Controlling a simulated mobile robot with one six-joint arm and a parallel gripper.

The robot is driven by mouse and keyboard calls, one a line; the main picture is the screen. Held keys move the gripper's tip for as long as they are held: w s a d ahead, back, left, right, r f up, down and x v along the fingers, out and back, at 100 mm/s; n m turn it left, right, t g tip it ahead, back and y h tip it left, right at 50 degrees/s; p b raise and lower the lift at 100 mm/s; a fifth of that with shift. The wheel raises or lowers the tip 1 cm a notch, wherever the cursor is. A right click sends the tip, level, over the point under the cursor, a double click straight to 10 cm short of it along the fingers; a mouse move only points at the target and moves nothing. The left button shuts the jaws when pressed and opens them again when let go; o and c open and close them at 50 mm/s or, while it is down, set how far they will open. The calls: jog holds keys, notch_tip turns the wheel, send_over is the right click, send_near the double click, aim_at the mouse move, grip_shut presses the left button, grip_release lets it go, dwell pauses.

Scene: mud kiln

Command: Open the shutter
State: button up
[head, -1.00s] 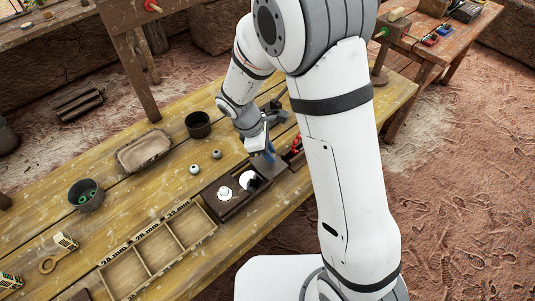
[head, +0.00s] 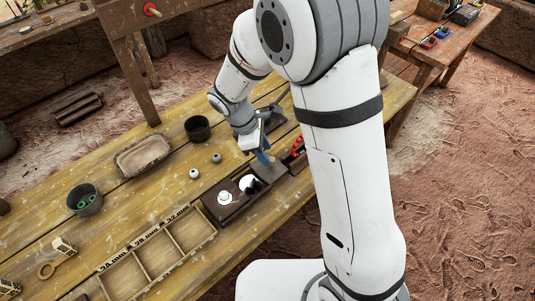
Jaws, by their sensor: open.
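A dark wooden box (head: 217,214) sits near the front edge of the long yellow wooden table. A small white round piece (head: 225,198) and a white and black rounded piece (head: 249,184) are in it. A dark brown block (head: 271,170) adjoins the box's right end; I cannot tell whether this is the shutter. My gripper (head: 264,158) points down just above or behind this block, with a blue finger showing. It is open and nothing shows between the fingers. Contact with the block cannot be told. My arm hides the table beyond to the right.
A sorting tray (head: 183,228) with several compartments lies left of the box. A red item (head: 298,146) is close right of my gripper.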

aim_at(258, 165)
jog(key=v, duration=0.5)
jog(key=shift+d, duration=0.1)
dwell(0.3)
jog(key=s+d+r+m+t+y, duration=0.1)
jog(key=s+d+r+m+y, duration=0.1)
jog(key=s+d+r+m, duration=0.3)
jog(key=s+d+r+m+t+y, duration=0.2)
jog(key=s+d+r+m, duration=0.4)
jog(key=s+d+m, duration=0.3)
jog(key=d+m, duration=0.3)
jog(key=d, duration=0.1)
jog(key=shift+s+r+m+y, duration=0.3)
jog(key=shift+c, duration=0.5)
